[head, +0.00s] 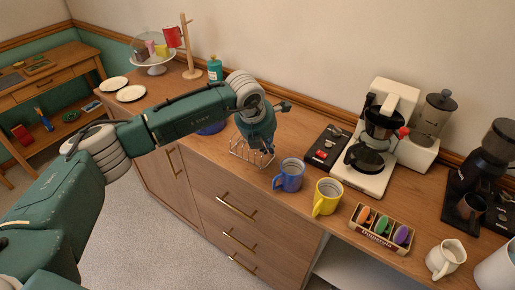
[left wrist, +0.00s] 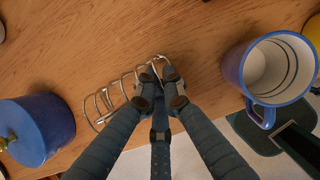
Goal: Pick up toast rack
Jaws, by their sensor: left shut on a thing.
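The toast rack (head: 240,151) is a silver wire frame on the wooden sideboard, left of the blue mug. My left gripper (head: 267,150) is over its right end. In the left wrist view, the toast rack (left wrist: 110,95) stretches to the left of my left gripper (left wrist: 161,90). The fingers are shut on its near end wires and hide part of it. I cannot tell whether the rack is clear of the surface. My right gripper is not in the head view.
A blue mug (head: 290,175) stands close to the right of the rack, with a yellow mug (head: 327,197) beyond it. A blue lidded pot (left wrist: 38,128) stands to the left. A coffee maker (head: 376,140) is at the back right. The sideboard's front edge is close.

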